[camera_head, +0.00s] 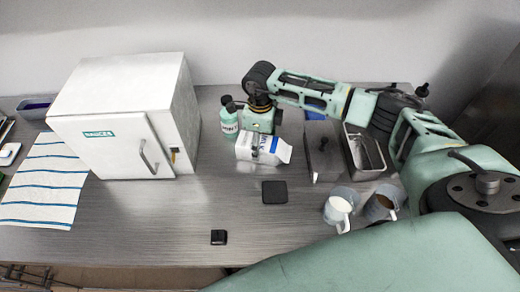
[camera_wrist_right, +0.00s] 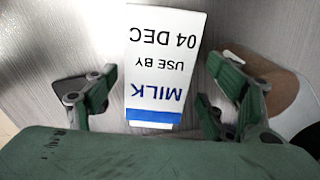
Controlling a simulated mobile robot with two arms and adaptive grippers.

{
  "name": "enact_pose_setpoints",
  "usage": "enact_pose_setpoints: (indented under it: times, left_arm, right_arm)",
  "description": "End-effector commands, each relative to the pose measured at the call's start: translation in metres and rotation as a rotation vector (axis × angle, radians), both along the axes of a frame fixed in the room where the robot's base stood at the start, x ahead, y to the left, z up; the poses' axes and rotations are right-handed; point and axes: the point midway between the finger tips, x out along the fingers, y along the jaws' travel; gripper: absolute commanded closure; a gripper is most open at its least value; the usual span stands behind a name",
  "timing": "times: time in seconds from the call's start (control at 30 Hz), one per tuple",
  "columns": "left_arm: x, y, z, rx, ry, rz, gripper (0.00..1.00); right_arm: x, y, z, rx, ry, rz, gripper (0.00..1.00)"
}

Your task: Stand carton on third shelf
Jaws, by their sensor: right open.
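The white milk carton (camera_head: 268,155) with a blue band lies on its side on the metal counter, right of the freezer. In the right wrist view, the carton (camera_wrist_right: 163,55) shows its printed face, upside down, reading MILK, USE BY 04 DEC. My right gripper (camera_head: 257,137) is over the carton, partly hiding it. Its fingers (camera_wrist_right: 158,85) are open, one on each side of the carton, with a visible gap on both sides. The white freezer (camera_head: 105,125) stands at left with its door shut, so its shelves are hidden. My left gripper is not in view.
A bottle (camera_head: 229,120) stands just behind the carton. A dark box (camera_head: 323,155), a metal tray (camera_head: 362,152) and two mugs, one (camera_head: 339,207) with white contents, are at right. A black square pad (camera_head: 274,192) and small black object (camera_head: 218,237) lie in front. A striped towel (camera_head: 45,185) is at left.

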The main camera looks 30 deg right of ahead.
Motion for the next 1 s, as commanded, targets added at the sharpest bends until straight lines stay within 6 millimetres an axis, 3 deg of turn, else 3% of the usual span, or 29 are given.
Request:
enact_pose_setpoints:
  times: [0.13, 0.4, 1.0]
  left_arm:
    - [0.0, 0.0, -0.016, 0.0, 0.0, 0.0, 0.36]
    - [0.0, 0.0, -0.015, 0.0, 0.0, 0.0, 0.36]
    - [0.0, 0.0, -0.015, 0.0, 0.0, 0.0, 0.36]
  right_arm:
    - [-0.001, 0.002, -0.027, -0.001, 0.001, -0.001, 0.23]
    - [0.0, 0.002, -0.029, 0.0, 0.0, 0.0, 0.23]
    - [-0.001, 0.002, -0.028, -0.001, 0.001, 0.0, 0.76]
